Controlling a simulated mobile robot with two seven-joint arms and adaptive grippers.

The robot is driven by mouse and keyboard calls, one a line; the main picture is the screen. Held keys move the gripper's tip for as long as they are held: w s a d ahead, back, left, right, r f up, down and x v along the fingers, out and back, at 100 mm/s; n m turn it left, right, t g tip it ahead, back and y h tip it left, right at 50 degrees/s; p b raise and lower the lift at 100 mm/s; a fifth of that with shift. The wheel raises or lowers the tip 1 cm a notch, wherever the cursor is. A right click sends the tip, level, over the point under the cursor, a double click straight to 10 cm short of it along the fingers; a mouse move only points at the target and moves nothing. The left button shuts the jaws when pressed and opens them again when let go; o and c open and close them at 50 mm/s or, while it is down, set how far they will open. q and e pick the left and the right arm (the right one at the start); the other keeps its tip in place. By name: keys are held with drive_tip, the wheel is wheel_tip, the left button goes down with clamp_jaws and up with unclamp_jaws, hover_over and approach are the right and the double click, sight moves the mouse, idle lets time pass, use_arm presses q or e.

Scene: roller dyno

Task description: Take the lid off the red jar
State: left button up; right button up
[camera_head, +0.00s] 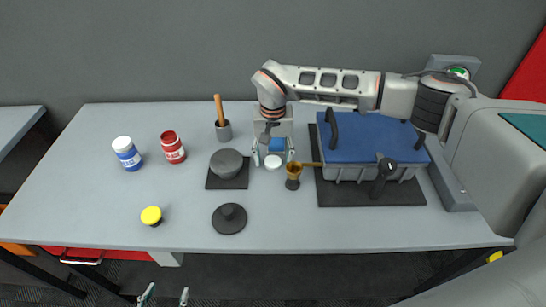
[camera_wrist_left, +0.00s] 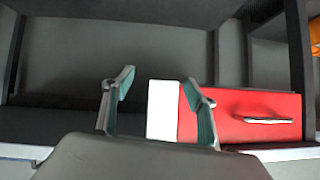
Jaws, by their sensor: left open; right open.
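The red jar (camera_head: 174,154) stands at the back left of the table. Its top looks dark red and open, with no white lid on it. A white round lid (camera_head: 273,162) lies on the table further right; I cannot tell for certain that it is the red jar's. My right gripper (camera_head: 273,158) points down there, open, its fingertips to either side of the white lid; contact is unclear. My left gripper (camera_head: 165,296) is open and empty at the bottom edge, in front of the table. Its fingers also show in the left wrist view (camera_wrist_left: 158,95).
A blue jar with white lid (camera_head: 127,154) stands left of the red jar. A yellow-topped item (camera_head: 151,215), grey bowl (camera_head: 226,163), black disc (camera_head: 229,218), brass pot (camera_head: 293,178) and blue-lidded bin (camera_head: 365,138) share the table. A red drawer (camera_wrist_left: 255,117) is below.

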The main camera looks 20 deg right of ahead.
sight(273, 162)
wheel_tip(273, 162, up, 12)
drive_tip(key=b, duration=0.1)
drive_tip(key=shift+r, duration=0.15)
idle(0.3)
